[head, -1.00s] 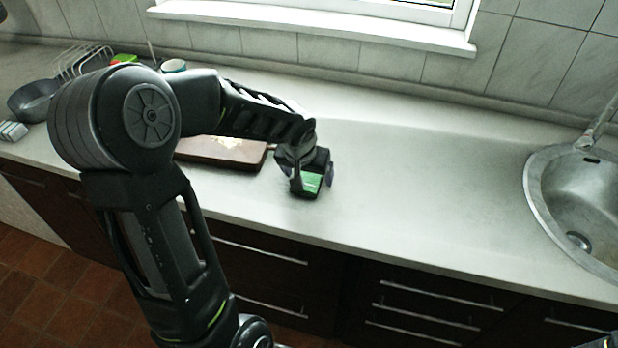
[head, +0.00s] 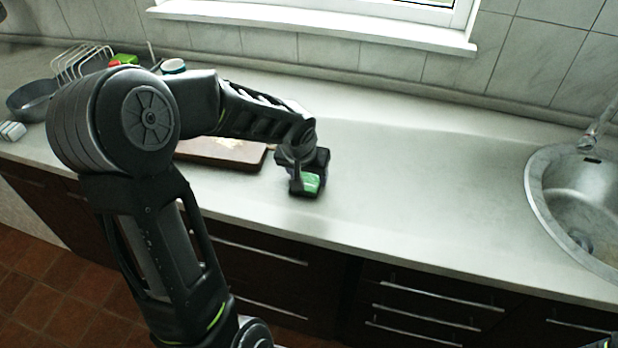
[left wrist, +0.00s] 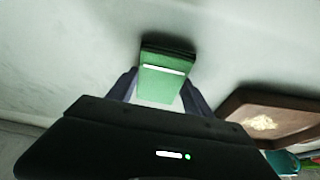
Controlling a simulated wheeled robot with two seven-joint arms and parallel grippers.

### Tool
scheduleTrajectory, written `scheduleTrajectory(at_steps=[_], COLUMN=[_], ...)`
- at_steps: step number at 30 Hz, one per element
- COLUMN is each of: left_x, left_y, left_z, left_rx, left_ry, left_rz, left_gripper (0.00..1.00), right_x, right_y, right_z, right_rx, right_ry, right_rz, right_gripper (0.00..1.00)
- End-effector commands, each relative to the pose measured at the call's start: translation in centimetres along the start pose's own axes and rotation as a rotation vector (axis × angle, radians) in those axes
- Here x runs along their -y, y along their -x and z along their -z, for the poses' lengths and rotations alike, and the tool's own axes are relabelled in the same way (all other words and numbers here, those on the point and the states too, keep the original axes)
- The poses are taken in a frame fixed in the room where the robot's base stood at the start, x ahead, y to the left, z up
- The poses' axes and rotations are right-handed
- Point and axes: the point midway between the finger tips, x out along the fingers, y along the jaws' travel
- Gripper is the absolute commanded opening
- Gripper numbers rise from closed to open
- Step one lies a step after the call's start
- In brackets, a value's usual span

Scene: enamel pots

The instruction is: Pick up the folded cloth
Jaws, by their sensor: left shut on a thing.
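The folded cloth (head: 312,184) is green and lies on the grey worktop, right of the cutting board. In the left wrist view the cloth (left wrist: 163,80) shows a white stripe across it and a dark far edge. My left gripper (head: 307,174) points down over the cloth and is shut on it, with one finger on each side in the left wrist view. The cloth appears to be still at worktop level; whether it touches the worktop is hard to tell. My right gripper is not in view.
A brown cutting board (head: 222,154) with pale crumbs lies left of the gripper, partly behind my arm. A grey pan (head: 33,98), a wire rack (head: 84,62) and a white-rimmed cup (head: 173,66) stand farther left. A sink (head: 575,205) is at the right. The worktop between is clear.

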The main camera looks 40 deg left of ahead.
Motion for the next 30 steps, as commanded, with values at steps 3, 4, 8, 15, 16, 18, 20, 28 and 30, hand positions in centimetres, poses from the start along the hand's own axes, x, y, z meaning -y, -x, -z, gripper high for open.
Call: scheduleTrajectory(at_steps=[3,4,8,15,16,18,20,28,30], left_x=[0.0,0.0,0.0,0.0,0.0,0.0,0.0,0.0,0.0], left_y=[0.0,0.0,0.0,0.0,0.0,0.0,0.1,2.4,3.7], left_z=[0.0,0.0,0.0,0.0,0.0,0.0,0.0,1.2,1.7], left_rx=[0.000,0.000,0.000,0.000,0.000,0.000,0.000,-0.006,-0.006], left_ry=[0.000,0.000,0.000,0.000,0.000,0.000,0.000,0.001,0.000], left_rz=[0.000,0.000,0.000,0.000,0.000,0.000,0.000,0.001,0.001], left_gripper=[0.44,0.41,0.31,0.19,0.19,0.19,0.19,0.19,0.19], right_x=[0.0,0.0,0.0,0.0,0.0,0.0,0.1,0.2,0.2], right_y=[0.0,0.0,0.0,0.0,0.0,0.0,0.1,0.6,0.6], right_z=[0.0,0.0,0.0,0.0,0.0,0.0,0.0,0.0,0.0], right_rx=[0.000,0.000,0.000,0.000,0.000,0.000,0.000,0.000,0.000], right_ry=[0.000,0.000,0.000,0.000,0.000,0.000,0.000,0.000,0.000], right_rz=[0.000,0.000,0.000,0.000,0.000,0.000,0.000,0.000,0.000], right_gripper=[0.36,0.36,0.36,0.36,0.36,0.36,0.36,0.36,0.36])
